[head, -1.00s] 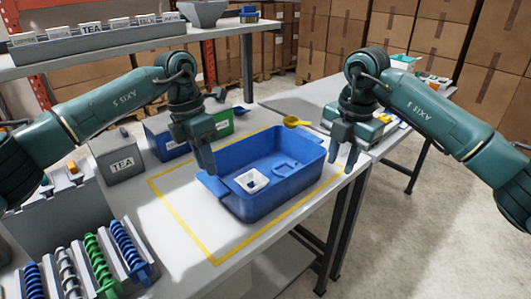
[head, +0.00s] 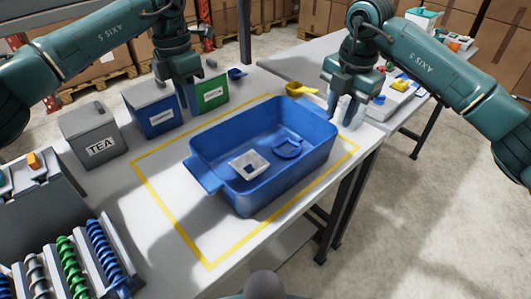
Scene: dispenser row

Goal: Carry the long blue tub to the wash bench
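The long blue tub (head: 250,195) stands upright on the light worktop inside a yellow outline, a handle tab at its near left end. Inside it lie a small white square dish (head: 250,164) and a blue round-ended item (head: 288,148). My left gripper (head: 182,92) is above and behind the tub's left end, in front of the blue and green bins, apart from the tub; its finger gap is unclear. My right gripper (head: 344,104) is open and empty, fingers down, by the tub's far right end; I cannot tell whether it touches. The wash bench is not clearly identifiable.
A grey TEA bin (head: 95,135), a blue bin (head: 154,118) and a green bin (head: 211,92) line the back left. A yellow scoop (head: 302,88) lies behind the tub. Coil dispensers (head: 70,262) stand front left. Another table (head: 300,62) with items adjoins at right.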

